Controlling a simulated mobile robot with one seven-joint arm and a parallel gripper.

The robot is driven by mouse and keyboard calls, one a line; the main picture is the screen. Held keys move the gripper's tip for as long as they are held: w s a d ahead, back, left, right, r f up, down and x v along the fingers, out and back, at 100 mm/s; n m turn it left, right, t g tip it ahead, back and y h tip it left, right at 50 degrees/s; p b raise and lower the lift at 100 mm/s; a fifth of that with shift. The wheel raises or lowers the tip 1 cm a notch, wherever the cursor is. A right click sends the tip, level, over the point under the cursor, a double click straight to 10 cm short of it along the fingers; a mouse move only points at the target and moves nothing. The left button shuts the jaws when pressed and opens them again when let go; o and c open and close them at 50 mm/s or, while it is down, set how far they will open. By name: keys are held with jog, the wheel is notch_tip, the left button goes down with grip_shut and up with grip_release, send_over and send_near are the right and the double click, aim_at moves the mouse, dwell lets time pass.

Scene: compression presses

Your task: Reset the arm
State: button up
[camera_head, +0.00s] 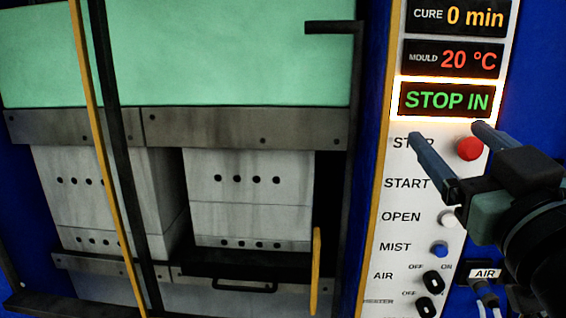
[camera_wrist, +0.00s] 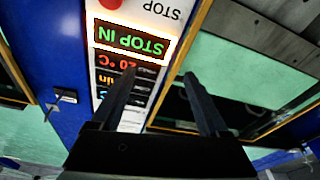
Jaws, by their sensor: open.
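My gripper (camera_head: 447,132) is open and empty in front of the press control panel (camera_head: 385,218), at the right of the head view. Its two fingers are spread apart near the lit green STOP IN display (camera_head: 444,101) and the red stop button (camera_head: 470,148). One finger partly covers the STOP label. In the wrist view my gripper (camera_wrist: 160,82) shows both fingers apart with nothing between them. The same STOP IN display (camera_wrist: 132,40) appears upside down there. I cannot tell whether a finger touches the panel.
The press with grey moulds (camera_head: 250,205) stands left of the panel, behind yellow and black bars. Below the stop button are a white button (camera_head: 447,219), a blue button (camera_head: 439,250) and black switches (camera_head: 432,281). An AIR connector with hoses (camera_head: 486,288) is at lower right.

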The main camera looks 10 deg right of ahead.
jog(key=s+a+r+t+y, duration=0.1)
jog(key=s+a+r+t, duration=0.1)
jog(key=a, duration=0.6)
jog(key=s+a+r+t+y, duration=0.1)
jog(key=s+a+r+t, duration=0.1)
jog(key=a+r, duration=0.3)
jog(key=s+a+r+t+y, duration=0.1)
jog(key=s+a+r+t, duration=0.1)
jog(key=a, duration=0.9)
jog(key=shift+s+r+t+y, duration=0.15)
jog(key=shift+r+t+y, duration=0.15)
jog(key=shift+r+t, duration=0.55)
dwell(0.7)
